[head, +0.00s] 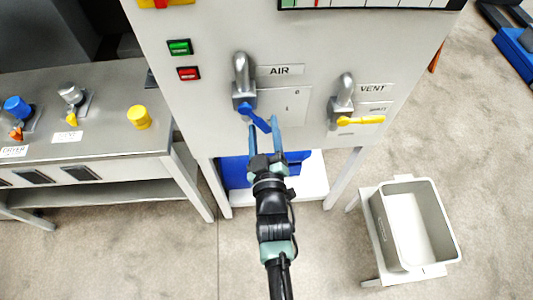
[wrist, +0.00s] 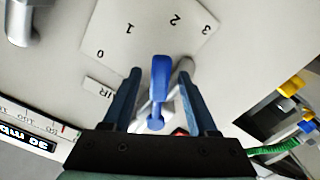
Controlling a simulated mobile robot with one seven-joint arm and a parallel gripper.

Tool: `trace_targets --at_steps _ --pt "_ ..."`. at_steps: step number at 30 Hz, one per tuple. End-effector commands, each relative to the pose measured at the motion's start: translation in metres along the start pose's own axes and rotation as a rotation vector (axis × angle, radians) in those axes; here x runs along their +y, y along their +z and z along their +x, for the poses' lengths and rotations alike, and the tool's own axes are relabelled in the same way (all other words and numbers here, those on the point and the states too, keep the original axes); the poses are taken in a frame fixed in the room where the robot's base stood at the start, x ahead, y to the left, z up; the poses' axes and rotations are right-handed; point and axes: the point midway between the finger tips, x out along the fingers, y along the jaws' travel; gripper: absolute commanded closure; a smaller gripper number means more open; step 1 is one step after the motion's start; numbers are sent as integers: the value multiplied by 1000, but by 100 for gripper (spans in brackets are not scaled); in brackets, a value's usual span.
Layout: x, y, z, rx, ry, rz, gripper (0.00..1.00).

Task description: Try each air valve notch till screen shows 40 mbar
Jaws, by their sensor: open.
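The blue AIR valve handle (head: 256,120) sits below its grey pipe on the front panel. In the wrist view the handle (wrist: 161,75) points up at the number plate (wrist: 150,38), between 1 and 2 and nearer 2. My gripper (head: 263,122) is open, its fingers on either side of the handle; the wrist view shows gaps on both sides. In the wrist view the screen (wrist: 28,138) is upside down, cut off at the left, and appears to read 30 mb. In the head view only the gauge's lower edge (head: 365,4) shows.
The yellow VENT handle (head: 362,120) lies to the right on the same panel. Green (head: 180,47) and red (head: 189,73) buttons are at the upper left. A side bench (head: 100,105) with knobs stands left. A grey bin (head: 412,225) stands at the lower right.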

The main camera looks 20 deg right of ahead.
Motion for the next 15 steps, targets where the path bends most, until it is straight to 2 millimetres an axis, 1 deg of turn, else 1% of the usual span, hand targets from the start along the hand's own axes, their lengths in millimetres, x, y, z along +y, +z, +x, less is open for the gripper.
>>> trace_targets --at_steps 1,9,15 --pt "0 1 -9 -2 -1 0 41" --pt "-1 2 -61 -4 -1 1 41" --pt "-1 1 -94 -2 0 1 41"
